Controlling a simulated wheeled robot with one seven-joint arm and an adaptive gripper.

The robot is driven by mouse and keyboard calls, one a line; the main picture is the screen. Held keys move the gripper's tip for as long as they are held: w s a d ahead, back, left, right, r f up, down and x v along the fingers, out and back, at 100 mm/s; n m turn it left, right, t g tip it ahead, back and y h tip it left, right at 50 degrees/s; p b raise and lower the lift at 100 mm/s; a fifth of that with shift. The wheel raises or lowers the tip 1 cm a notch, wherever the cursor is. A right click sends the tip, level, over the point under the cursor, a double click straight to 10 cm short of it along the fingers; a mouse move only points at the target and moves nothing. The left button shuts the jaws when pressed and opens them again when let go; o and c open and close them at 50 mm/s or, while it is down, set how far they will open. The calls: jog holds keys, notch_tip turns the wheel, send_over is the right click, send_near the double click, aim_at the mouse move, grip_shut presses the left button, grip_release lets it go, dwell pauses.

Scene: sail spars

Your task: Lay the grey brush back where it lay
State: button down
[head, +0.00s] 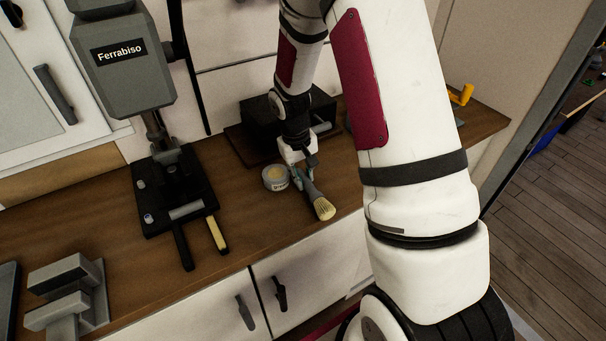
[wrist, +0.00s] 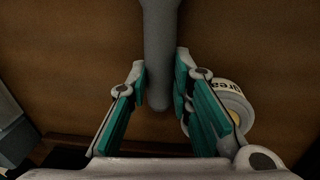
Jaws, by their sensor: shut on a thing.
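The grey brush (head: 316,199) has a grey handle and pale bristles that point toward the front edge of the wooden counter (head: 262,220). My gripper (head: 299,176) is shut on its handle, low over the counter. In the wrist view the grey handle (wrist: 159,50) runs between the two teal-padded fingers of my gripper (wrist: 160,72), its rounded end toward my palm. I cannot tell whether the brush touches the counter.
A small round tin (head: 275,178), lettered "Grea…" in the wrist view (wrist: 232,104), stands close beside my gripper. A dark box (head: 262,122) is behind. A black-based press marked Ferrabiso (head: 130,70) stands left. Counter between press and tin is clear.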

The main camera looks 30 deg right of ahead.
jog(key=shift+f, duration=0.35)
jog(key=c, duration=1.3)
grip_release()
jog(key=shift+c, duration=0.2)
notch_tip(320, 180, up, 12)
jog(key=a, duration=0.1)
jog(key=shift+a, duration=0.25)
jog(key=s+a+r+t, duration=0.1)
jog(key=s+a+r, duration=0.25)
jog(key=r, duration=0.35)
jog(key=s+a+r+t, duration=0.2)
jog(key=s+r, duration=0.2)
jog(key=r, duration=0.2)
jog(key=s+a+r+t, duration=0.1)
jog(key=s+a+r, duration=0.1)
jog(key=s, duration=0.5)
jog(key=s+a+r+n+t+y, duration=0.1)
jog(key=s+a+r, duration=0.1)
jog(key=s+r, duration=0.2)
jog(key=s, duration=0.2)
jog(key=shift+s+a+t, duration=0.3)
jog(key=shift+s, duration=0.05)
